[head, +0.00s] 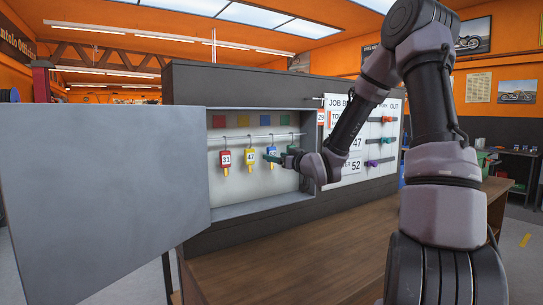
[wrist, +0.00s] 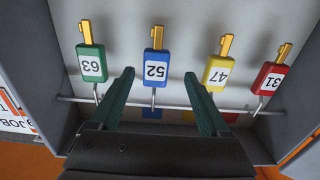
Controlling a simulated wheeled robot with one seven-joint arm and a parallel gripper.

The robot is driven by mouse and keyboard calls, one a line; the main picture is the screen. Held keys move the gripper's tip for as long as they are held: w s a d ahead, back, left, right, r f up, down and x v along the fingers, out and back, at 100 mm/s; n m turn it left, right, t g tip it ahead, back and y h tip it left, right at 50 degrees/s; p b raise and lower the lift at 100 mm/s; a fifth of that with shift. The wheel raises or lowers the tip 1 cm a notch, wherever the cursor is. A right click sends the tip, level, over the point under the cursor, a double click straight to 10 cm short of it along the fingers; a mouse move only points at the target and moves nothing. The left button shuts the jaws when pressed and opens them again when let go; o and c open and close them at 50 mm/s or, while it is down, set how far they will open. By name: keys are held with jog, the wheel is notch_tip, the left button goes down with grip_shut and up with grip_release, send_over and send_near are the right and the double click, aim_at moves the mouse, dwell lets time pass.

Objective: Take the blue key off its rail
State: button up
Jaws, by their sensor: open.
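The blue key (wrist: 156,65), a blue tag marked 52 with a yellow key, hangs by a hook from the rail (wrist: 225,110) in the wrist view, which is upside down. In the head view the blue key (head: 272,151) is partly hidden by my gripper (head: 282,157). My gripper, seen in the wrist view (wrist: 158,73), is open with its dark green fingers on either side of the blue key. The tag shows clear gaps to both fingers. The rail (head: 240,137) runs across the inside of the open key cabinet (head: 250,209).
The green key (wrist: 91,62), yellow key (wrist: 217,72) and red key (wrist: 270,80) hang beside the blue one. The cabinet door (head: 100,200) stands open at left. A job board (head: 355,140) is at right, above a wooden bench (head: 290,265).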

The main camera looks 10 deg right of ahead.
aim_at(273, 154)
jog(key=x, duration=0.4)
jog(key=shift+w+d+r, duration=0.1)
jog(key=shift+w+r, duration=0.1)
jog(key=shift+w, duration=0.25)
grip_shut()
